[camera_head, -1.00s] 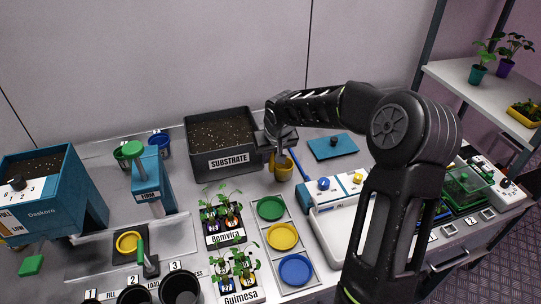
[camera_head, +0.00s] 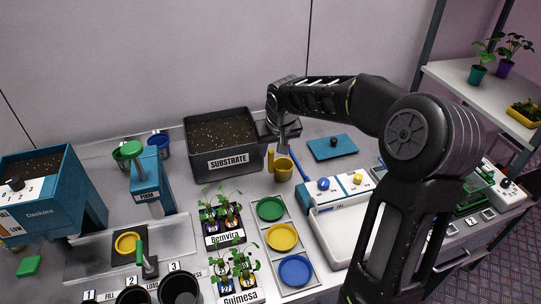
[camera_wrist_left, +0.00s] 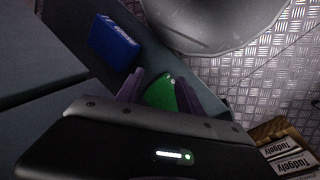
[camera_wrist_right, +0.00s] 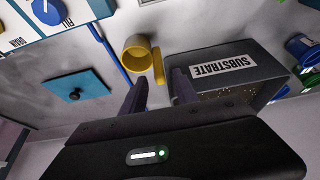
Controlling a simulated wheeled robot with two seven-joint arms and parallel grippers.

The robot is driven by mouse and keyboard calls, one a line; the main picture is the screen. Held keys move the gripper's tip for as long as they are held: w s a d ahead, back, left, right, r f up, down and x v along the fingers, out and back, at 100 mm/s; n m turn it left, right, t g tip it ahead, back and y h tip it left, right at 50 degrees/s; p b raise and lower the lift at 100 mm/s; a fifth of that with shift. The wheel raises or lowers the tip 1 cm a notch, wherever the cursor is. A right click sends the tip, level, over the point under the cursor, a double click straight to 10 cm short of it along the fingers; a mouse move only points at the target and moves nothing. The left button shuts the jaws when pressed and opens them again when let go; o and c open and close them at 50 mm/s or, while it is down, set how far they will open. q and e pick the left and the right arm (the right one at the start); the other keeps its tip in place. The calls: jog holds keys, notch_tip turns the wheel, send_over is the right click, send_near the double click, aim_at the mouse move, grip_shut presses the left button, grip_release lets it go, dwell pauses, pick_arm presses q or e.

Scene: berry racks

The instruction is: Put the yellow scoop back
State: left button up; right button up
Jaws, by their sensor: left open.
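The yellow scoop (camera_head: 284,170) stands on the bench just right of the black substrate bin (camera_head: 228,167), cup opening up and handle on its left side. It also shows in the right wrist view (camera_wrist_right: 138,54), with its handle just beyond the fingertips. My right gripper (camera_head: 284,147) is above and behind the scoop. In the right wrist view its fingers (camera_wrist_right: 159,88) are apart, with no scoop gripped between them. My left gripper is outside the head view. In the left wrist view its fingers (camera_wrist_left: 157,88) are open, with a green block (camera_wrist_left: 163,92) showing beyond them.
A blue lid (camera_head: 333,147) lies right of the scoop, and a blue-handled tool (camera_head: 300,167) is close by. The tray of coloured dishes (camera_head: 283,237) and potted seedlings (camera_head: 222,222) stand in front. A blue machine (camera_head: 340,190) is at right.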

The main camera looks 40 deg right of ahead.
jog(key=d+v, duration=0.1)
jog(key=v, duration=0.6)
jog(key=shift+a+b, duration=0.35)
jog(key=shift+a, duration=0.2)
